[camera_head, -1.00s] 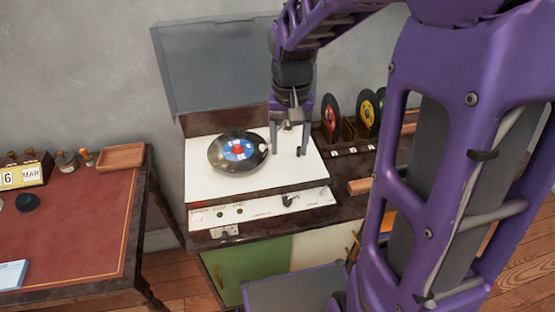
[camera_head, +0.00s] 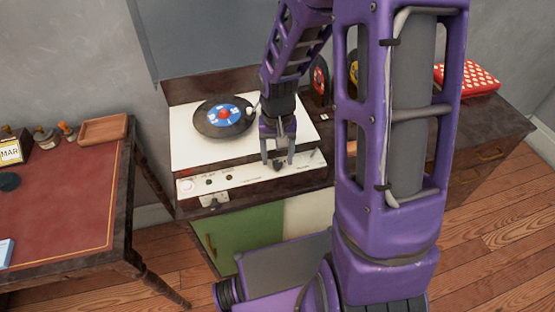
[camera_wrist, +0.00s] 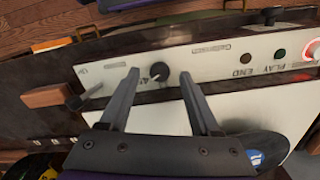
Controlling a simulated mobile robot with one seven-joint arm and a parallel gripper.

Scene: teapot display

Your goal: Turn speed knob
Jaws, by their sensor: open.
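The speed knob (camera_wrist: 159,74) is a round black dial with a pale pointer on the white front panel (camera_wrist: 222,57) of the record player; its label is too small to read surely. In the wrist view my gripper (camera_wrist: 160,78) is open, with one finger on either side of the knob. I cannot tell whether either finger touches it. In the head view my gripper (camera_head: 279,163) points down at the right part of the front panel, where its fingers partly hide the knob. A black record (camera_head: 224,117) with a blue label and red centre lies on the deck.
The raised lid (camera_head: 190,40) stands behind the deck. A red light (camera_wrist: 315,50) glows near the PLAY label. A brown block (camera_wrist: 48,95) lies beside the panel. A red-topped desk (camera_head: 75,195) stands at left, with a floor gap between.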

